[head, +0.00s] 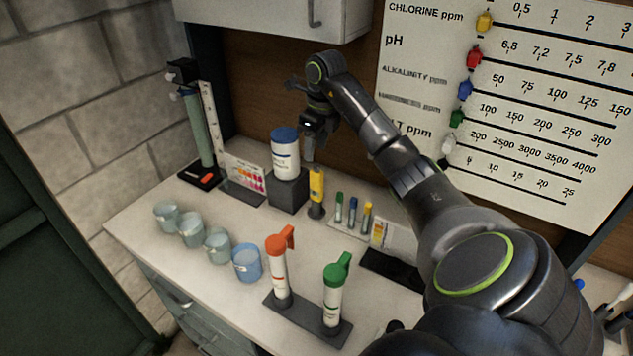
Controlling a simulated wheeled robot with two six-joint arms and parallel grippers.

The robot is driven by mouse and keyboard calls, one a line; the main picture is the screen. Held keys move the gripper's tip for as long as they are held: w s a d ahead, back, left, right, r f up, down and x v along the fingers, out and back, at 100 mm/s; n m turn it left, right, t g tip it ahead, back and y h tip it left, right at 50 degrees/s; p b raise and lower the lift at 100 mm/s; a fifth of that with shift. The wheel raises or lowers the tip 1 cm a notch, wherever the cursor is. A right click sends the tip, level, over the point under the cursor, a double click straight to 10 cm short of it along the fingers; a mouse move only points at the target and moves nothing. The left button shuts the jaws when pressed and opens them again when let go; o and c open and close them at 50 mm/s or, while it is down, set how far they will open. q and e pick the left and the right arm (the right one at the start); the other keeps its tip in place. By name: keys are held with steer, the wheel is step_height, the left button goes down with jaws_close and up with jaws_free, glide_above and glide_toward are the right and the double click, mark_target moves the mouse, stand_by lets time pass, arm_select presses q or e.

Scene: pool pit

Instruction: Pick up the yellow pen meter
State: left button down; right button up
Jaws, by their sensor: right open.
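The yellow pen meter (317,186) stands upright in a small dark holder on the counter, just right of a white jar with a blue lid (285,153). My right gripper (309,153) points down above the meter, close over its top, and is open. Its fingertips are small and dark here, so I cannot tell whether they touch the meter. My right arm comes in from the lower right and arches over the counter. My left gripper does not show.
Several cups (217,245) line the counter's front left. An orange-capped tube (280,268) and a green-capped tube (334,292) stand in a dark rack at the front. Small capped vials (352,210) stand right of the meter. A wall chart (520,100) hangs behind.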

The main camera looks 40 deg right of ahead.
mark_target(315, 168)
step_height(315, 168, down, 4)
steer(key=b, duration=0.2)
steer(key=shift+w+b, duration=0.15)
steer(key=shift+b, duration=0.25)
steer(key=shift+w+a+f+p, duration=0.1)
steer(key=shift+w+f+p, duration=0.05)
steer(key=shift+f+p, duration=1.15)
steer(key=f, duration=0.1)
steer(key=f+p, duration=0.2)
steer(key=shift+d+f, duration=0.15)
steer(key=shift+d, duration=0.15)
steer(key=shift+f, duration=0.6)
jaws_close()
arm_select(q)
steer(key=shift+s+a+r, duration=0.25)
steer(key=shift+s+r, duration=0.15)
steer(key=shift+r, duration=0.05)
arm_select(e)
steer(key=shift+r, duration=0.1)
